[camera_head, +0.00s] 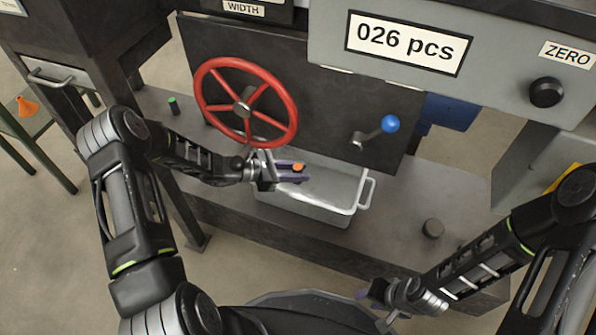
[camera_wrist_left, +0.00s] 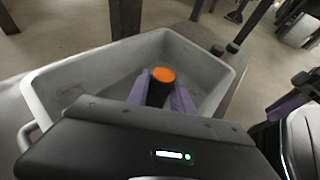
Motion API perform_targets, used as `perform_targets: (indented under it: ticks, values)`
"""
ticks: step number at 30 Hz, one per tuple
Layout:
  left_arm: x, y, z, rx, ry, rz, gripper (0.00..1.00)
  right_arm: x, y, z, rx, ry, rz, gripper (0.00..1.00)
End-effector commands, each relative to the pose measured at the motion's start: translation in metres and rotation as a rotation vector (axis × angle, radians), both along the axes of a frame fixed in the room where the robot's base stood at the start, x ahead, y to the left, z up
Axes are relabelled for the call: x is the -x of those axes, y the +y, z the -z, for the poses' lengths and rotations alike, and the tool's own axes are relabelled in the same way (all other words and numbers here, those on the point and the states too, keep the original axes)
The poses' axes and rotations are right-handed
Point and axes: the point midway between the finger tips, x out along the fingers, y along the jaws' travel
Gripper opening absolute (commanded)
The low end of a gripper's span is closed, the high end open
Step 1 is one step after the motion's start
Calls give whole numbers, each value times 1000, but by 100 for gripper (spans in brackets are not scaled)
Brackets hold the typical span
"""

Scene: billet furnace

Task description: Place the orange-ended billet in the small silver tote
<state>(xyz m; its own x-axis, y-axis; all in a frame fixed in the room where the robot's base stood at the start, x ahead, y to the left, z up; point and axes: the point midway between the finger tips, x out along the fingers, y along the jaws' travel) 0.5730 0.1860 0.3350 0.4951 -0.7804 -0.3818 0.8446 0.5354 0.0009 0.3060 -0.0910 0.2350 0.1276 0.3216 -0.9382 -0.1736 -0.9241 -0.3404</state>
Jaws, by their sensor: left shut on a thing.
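The orange-ended billet (camera_head: 298,166) is a short dark cylinder with an orange top. My left gripper (camera_head: 291,174) is shut on it, with purple fingers on both sides. The orange end (camera_wrist_left: 163,75) faces up in the left wrist view. The small silver tote (camera_head: 335,217) is an open grey box with end handles, on the bench under the red wheel. The billet and fingers are over the tote's opening; the height of the billet's lower end is hidden. My right gripper (camera_head: 374,307) is low at the front, apart from the tote, with its fingers spread and empty.
A red handwheel (camera_head: 247,102) and a blue-knobbed lever (camera_head: 375,130) stand behind the tote. The tote's visible floor is bare.

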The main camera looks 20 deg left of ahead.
Motion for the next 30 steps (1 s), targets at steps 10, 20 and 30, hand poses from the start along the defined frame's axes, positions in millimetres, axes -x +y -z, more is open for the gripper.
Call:
perform_targets:
  ticks: [10, 20, 30]
  values:
    - [0, 0, 12, 0, -1, 0, 0, -1, 0, 10, 1, -4, 1, 36]
    - [2, 0, 17, -6, 6, -1, 42, -2, 0, 10, 1, -5, 2, 36]
    - [3, 1, 18, -7, 8, 0, 49, -1, 0, 10, 1, -5, 2, 36]
